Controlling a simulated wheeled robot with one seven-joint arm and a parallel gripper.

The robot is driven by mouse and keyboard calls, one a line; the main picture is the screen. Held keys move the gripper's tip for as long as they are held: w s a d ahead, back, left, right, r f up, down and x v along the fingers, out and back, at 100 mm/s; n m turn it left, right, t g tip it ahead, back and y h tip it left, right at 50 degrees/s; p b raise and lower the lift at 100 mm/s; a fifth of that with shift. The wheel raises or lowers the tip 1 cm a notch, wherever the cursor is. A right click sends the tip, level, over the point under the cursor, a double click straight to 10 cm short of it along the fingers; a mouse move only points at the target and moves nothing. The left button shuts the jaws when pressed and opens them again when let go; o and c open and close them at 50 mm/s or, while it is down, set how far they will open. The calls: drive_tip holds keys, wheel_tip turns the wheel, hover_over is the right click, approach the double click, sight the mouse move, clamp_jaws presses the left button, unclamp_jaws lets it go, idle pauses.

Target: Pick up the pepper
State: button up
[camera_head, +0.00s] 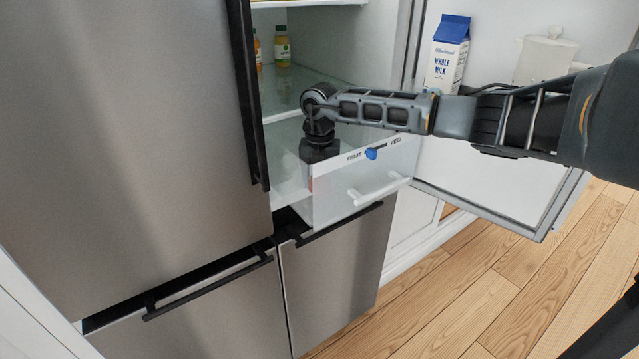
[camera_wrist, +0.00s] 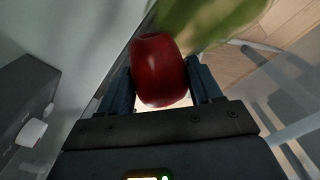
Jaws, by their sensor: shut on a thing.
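The red pepper (camera_wrist: 160,70) is between the two fingers of my gripper (camera_wrist: 160,80) in the wrist view, with a finger against each side. It is smooth and glossy. In the head view, my gripper (camera_head: 319,150) points down into the open fridge drawer (camera_head: 345,195), at its left end. The fingers are mostly hidden behind the drawer wall. A faint reddish patch shows through the drawer's front left corner.
A blurred green item (camera_wrist: 210,20) lies just beyond the pepper. The fridge door (camera_head: 490,190) stands open at right, holding a milk carton (camera_head: 447,55) and white pitcher (camera_head: 543,58). Bottles (camera_head: 282,47) stand on the shelf above. The drawer's front wall is close to my gripper.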

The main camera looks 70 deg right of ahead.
drive_tip(key=c, duration=0.3)
drive_tip(key=shift+c, duration=0.2)
